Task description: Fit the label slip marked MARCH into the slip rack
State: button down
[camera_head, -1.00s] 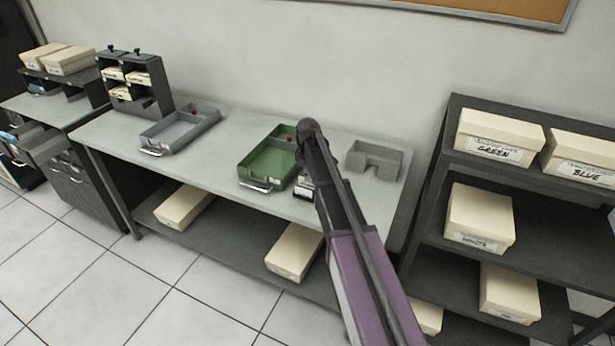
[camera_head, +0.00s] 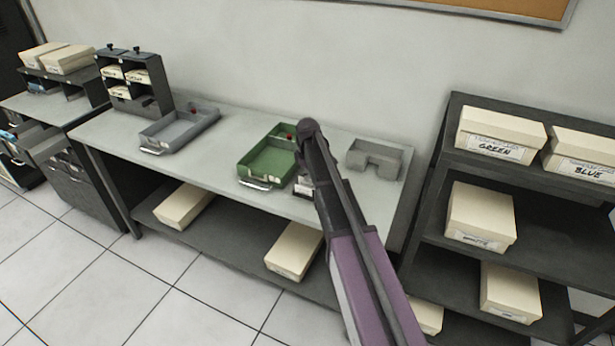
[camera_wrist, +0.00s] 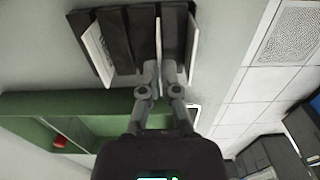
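The dark slip rack (camera_wrist: 118,42) fills the top of the wrist view, with pale slips standing edge-on in or at its slots. It also shows on the table in the head view (camera_head: 304,189), partly hidden by my arm. My gripper (camera_wrist: 159,72) is at the rack, its two fingertips close together on the thin edge of a white label slip (camera_wrist: 158,35). This slip stands between the rack's dark dividers; how deep it sits cannot be told. Its writing is not readable, so MARCH cannot be confirmed. Another white slip (camera_wrist: 194,45) stands at the rack's right side.
A green tray (camera_head: 243,165) with a red item stands beside the rack. A grey tray (camera_head: 203,126) and a small grey notched holder (camera_head: 373,153) stand on the same table. A dark shelf (camera_head: 440,190) with boxes is at right. The table between the trays is clear.

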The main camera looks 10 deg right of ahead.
jog(key=shift+f+b, duration=0.45)
jog(key=shift+f, duration=0.1)
jog(key=c, duration=0.7)
grip_release()
jog(key=shift+r, duration=0.15)
